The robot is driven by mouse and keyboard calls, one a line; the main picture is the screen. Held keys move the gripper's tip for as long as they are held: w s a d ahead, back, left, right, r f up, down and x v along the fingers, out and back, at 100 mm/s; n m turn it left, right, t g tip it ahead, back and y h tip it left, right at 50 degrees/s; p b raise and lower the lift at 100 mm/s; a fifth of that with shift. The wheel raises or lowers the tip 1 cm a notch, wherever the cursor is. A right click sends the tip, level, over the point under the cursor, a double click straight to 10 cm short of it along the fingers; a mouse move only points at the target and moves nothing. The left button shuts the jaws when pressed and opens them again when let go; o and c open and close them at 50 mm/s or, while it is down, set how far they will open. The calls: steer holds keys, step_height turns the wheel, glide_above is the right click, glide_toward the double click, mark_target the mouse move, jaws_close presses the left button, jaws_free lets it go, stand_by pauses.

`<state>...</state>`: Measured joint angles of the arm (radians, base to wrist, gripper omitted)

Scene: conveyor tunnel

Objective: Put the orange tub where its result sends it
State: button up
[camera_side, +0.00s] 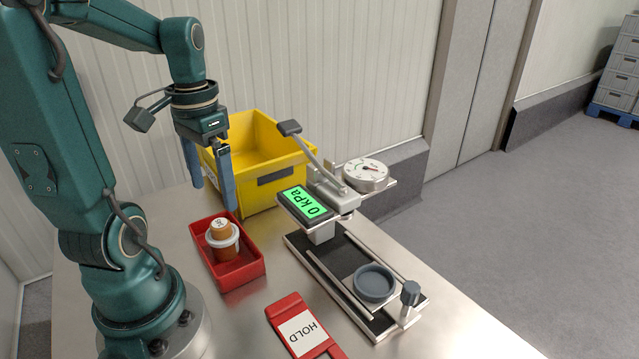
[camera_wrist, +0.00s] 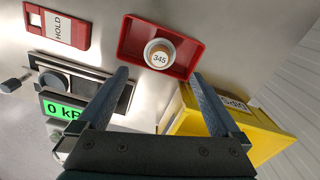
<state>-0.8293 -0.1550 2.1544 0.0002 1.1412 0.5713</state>
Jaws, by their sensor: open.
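The orange tub (camera_side: 225,248) stands upright in a red tray (camera_side: 254,275). It has a wide white collar and a narrower orange top, and the wrist view shows "345" on the top of the tub (camera_wrist: 159,59). My gripper (camera_side: 212,197) is open and empty above the tray, fingers pointing down. In the wrist view its fingertips (camera_wrist: 160,73) lie either side of the tub, apart from it. A test rig has a green display (camera_side: 305,203) reading 0 kPa and an empty grey round dish (camera_side: 374,283).
A red piece marked HOLD (camera_side: 303,332) lies at the front. Bare metal table separates tray and rig.

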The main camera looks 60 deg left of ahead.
steer(key=shift+r, duration=0.75)
steer(key=shift+w+d+r, duration=0.1)
steer(key=shift+d+r, duration=0.05)
steer(key=shift+d, duration=0.1)
steer(key=d+m+t, duration=0.3)
steer(key=d+t, duration=0.2)
steer(key=d, duration=0.8)
steer(key=shift+w+d+r+t, duration=0.3)
steer(key=shift+w+d+r, duration=0.05)
steer(key=shift+w+r, duration=0.1)
